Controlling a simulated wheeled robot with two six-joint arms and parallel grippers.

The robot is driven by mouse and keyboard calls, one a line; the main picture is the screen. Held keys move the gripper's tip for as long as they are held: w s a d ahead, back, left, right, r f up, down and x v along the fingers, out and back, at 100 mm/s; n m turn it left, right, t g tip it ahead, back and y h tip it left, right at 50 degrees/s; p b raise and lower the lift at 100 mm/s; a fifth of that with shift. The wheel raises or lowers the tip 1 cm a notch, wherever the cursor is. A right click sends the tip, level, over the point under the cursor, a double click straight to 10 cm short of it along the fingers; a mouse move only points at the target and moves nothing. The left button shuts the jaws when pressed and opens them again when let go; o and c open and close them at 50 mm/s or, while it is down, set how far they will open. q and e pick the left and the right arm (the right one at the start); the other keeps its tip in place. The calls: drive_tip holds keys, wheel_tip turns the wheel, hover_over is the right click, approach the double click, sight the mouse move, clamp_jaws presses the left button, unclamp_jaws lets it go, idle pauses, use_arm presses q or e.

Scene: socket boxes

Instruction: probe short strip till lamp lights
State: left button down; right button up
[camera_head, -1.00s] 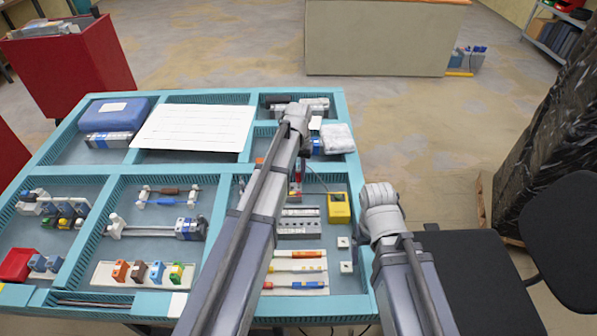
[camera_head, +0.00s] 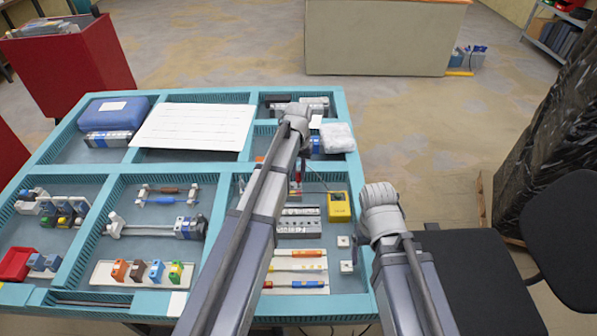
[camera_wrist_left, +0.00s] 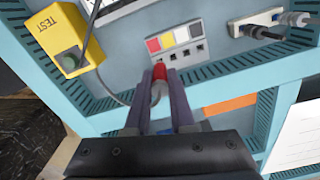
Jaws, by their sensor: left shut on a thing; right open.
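My left gripper (camera_wrist_left: 160,85) is shut on a probe with a red end (camera_wrist_left: 159,74), and a dark cable runs close by. In the head view the red of the probe shows below my left wrist (camera_head: 296,186). A short strip (camera_wrist_left: 174,46) with white, yellow, red and grey squares and a row of dark holes lies just beyond the probe. I cannot tell whether the probe touches it. The yellow tester (camera_wrist_left: 62,38), marked TEST, has a round dark green lamp (camera_wrist_left: 70,61) that looks unlit. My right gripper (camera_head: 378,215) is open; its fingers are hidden.
Longer grey strips (camera_head: 299,228) and a plate of coloured parts (camera_head: 297,270) lie nearer me in the same compartment. Turquoise dividers (camera_head: 230,168) part the tray. A white sheet (camera_head: 195,128) lies at the back. A black chair (camera_head: 475,265) stands at the right.

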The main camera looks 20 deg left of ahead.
use_arm(q)
drive_tip(key=shift+f+b, duration=0.65)
drive_tip(key=shift+f, duration=0.05)
drive_tip(key=c, duration=0.7)
unclamp_jaws()
